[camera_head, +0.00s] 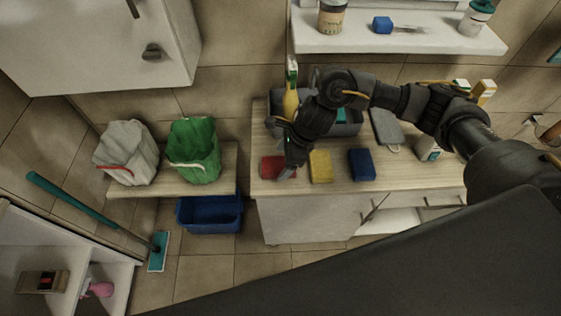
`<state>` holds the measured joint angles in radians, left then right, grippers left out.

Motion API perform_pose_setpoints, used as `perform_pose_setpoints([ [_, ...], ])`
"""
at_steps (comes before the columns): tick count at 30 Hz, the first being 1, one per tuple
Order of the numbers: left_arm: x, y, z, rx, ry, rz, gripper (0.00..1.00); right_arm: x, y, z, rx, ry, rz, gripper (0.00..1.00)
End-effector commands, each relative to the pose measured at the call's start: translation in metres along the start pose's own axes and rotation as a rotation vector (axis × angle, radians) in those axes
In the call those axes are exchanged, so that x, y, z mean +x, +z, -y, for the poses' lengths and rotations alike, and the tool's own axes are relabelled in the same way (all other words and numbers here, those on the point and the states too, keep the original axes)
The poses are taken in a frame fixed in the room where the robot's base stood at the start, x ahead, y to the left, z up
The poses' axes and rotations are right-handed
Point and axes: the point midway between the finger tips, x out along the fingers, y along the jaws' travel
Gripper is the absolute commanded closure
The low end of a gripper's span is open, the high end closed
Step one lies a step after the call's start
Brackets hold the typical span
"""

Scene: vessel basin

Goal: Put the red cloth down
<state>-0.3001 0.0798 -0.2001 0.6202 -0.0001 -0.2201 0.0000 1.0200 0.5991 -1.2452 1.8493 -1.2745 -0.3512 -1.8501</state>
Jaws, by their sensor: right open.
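The red cloth (270,168) lies folded on the light wooden countertop (337,186), at its left end. My right gripper (286,172) comes down over the right side of the cloth, with its fingers pointing down. It is open, and its fingertips are at or just above the cloth; I cannot tell whether they touch it. Part of the cloth is hidden behind the gripper. My left gripper is not in view.
A yellow cloth (320,167) and a blue cloth (362,165) lie to the right of the red one.

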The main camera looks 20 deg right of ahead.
Motion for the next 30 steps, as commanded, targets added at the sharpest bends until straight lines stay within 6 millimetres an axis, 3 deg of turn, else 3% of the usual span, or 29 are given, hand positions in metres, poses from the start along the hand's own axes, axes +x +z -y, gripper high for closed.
perform_pose_setpoints([
  [9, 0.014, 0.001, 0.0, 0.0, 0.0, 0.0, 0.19, -0.067, 0.0, 0.001, -0.003, -0.005, 0.002, 0.19],
  [15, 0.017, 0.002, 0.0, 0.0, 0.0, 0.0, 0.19, -0.093, 0.0, 0.001, -0.002, -0.003, 0.0, 0.19],
  [30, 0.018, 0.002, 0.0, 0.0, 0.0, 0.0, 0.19, -0.101, 0.0, 0.0, 0.0, 0.0, 0.0, 0.19],
])
